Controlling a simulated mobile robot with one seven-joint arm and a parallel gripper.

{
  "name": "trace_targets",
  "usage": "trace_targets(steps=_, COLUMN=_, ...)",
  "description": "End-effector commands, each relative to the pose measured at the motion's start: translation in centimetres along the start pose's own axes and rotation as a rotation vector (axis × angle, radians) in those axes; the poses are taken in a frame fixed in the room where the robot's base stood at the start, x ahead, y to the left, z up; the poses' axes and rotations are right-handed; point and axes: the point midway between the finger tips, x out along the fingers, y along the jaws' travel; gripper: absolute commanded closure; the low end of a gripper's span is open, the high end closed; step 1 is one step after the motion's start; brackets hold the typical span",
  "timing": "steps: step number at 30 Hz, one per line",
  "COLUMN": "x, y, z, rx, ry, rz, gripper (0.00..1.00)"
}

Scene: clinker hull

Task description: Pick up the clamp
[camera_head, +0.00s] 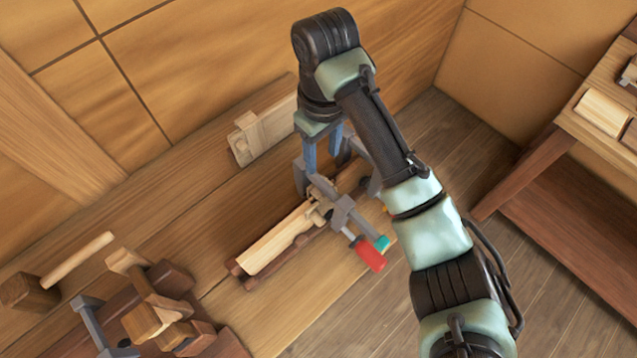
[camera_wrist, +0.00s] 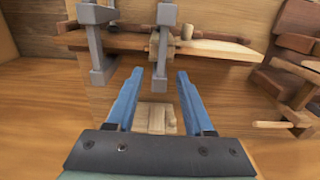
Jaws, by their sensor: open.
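My gripper (camera_head: 322,152) points down over the bench, its blue fingers apart. In the wrist view my gripper (camera_wrist: 157,78) is open, with nothing held. A grey metal clamp (camera_head: 343,212) with a red handle (camera_head: 369,254) is on the wooden workpiece just below my gripper. A teal handle (camera_head: 382,243) shows beside the red one. In the wrist view one grey clamp (camera_wrist: 163,48) has its lower end in the gap between my fingertips, and another grey clamp (camera_wrist: 97,48) stands left of my left finger. I cannot tell whether either touches a finger. My arm hides part of the clamps in the head view.
The clamps sit by a long pale wooden piece (camera_head: 276,243) on the bench (camera_head: 190,235). A wooden block (camera_head: 262,132) lies near the wall. A mallet (camera_head: 28,292), wooden tools (camera_head: 148,305) and a grey metal tool (camera_head: 92,322) lie at left. Another table (camera_head: 612,135) stands at right.

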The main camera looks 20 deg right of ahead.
Motion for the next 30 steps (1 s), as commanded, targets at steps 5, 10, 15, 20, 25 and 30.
trace_targets(steps=5, x=2.6, y=0.0, z=0.0, rx=0.001, ry=0.000, rz=0.000, gripper=0.47)
trace_targets(steps=10, x=3.7, y=0.1, z=0.0, rx=0.001, ry=0.002, rz=0.003, gripper=0.47)
trace_targets(steps=15, x=5.6, y=-0.2, z=-0.1, rx=0.001, ry=0.000, rz=0.002, gripper=0.47)
trace_targets(steps=20, x=8.0, y=-0.3, z=-0.2, rx=0.001, ry=0.002, rz=0.003, gripper=0.47)
trace_targets(steps=25, x=8.8, y=-0.2, z=-0.3, rx=0.000, ry=0.004, rz=0.004, gripper=0.47)
trace_targets(steps=30, x=8.8, y=-0.3, z=-0.3, rx=0.000, ry=0.005, rz=0.004, gripper=0.51)
